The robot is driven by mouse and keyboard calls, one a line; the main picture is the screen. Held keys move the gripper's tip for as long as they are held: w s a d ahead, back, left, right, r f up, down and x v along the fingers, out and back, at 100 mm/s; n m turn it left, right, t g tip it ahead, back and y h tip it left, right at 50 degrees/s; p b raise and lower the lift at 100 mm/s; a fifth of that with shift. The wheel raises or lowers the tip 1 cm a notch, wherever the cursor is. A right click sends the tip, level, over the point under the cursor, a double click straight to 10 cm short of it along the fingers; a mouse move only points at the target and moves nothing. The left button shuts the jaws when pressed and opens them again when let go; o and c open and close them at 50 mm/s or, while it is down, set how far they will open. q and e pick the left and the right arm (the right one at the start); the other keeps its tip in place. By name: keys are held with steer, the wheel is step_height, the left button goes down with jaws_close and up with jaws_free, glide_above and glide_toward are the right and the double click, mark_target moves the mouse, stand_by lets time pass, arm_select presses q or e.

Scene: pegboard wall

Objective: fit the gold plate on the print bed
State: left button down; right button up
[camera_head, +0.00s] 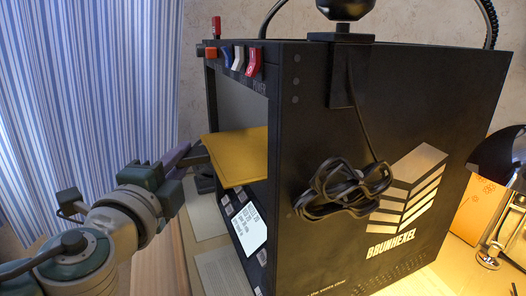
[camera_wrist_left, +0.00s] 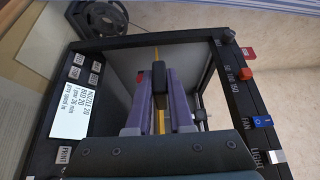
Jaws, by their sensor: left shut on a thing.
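The gold plate (camera_head: 238,157) is a flat, thin sheet at the open front of the black printer (camera_head: 385,150). Its far part is hidden behind the printer's side wall. My left gripper (camera_head: 202,155) is shut on the plate's near edge and holds it roughly level, above the printer's lit screen. In the left wrist view the plate (camera_wrist_left: 157,53) shows edge-on as a thin yellow line between the purple fingers of the gripper (camera_wrist_left: 158,88), with the printer opening beyond. I cannot make out the print bed in either view. My right gripper is not in view.
The printer's screen (camera_head: 249,229) is below the plate, and coloured switches (camera_head: 238,58) line the top front edge. A black cable coil (camera_head: 342,187) hangs on the side wall. A dark lamp (camera_head: 497,165) stands at the right. A dark spool (camera_wrist_left: 98,20) shows in the left wrist view.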

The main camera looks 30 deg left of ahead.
mark_target(211, 157)
arm_select(q)
steer(key=w+d, duration=0.3)
steer(key=shift+w, duration=0.25)
steer(key=shift+w+d+f+b, duration=0.1)
steer(key=shift+f+b, duration=0.3)
steer(key=shift+b, duration=0.1)
steer(key=shift+f+b, duration=0.2)
steer(key=shift+b, duration=0.1)
steer(key=c, duration=0.7)
jaws_free()
steer(key=o, duration=0.7)
steer(key=shift+f, duration=0.15)
